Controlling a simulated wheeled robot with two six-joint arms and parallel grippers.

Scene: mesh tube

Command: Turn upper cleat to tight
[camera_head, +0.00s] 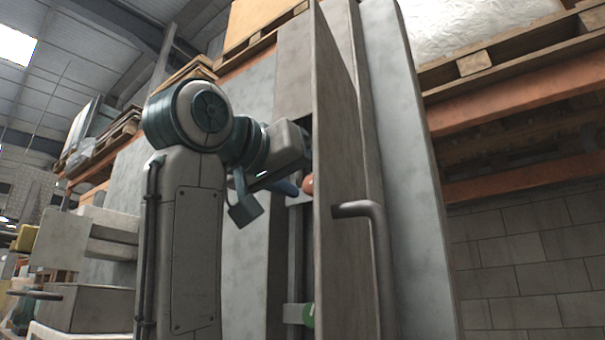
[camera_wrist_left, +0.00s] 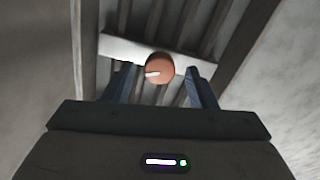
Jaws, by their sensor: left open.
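An orange round cleat (camera_head: 307,185) with a pale mark or lever sits on a pale crossbar, partly hidden behind a tall panel in the head view. It also shows in the left wrist view (camera_wrist_left: 160,65), between and beyond my fingers. My left gripper (camera_head: 286,188) is open with its blue fingers pointing at the orange cleat. In the left wrist view the gripper (camera_wrist_left: 160,86) has one finger on each side of the cleat, with a gap on both sides; contact is not visible. A green round cleat (camera_head: 309,315) sits lower down, partly hidden by the panel. My right gripper is not in view.
A tall panel (camera_head: 340,130) with a bent grey handle (camera_head: 365,209) stands just right of my left gripper. Pale flat walls flank the fingers in the wrist view. Orange shelving (camera_head: 520,100) with pallets stands behind at the right.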

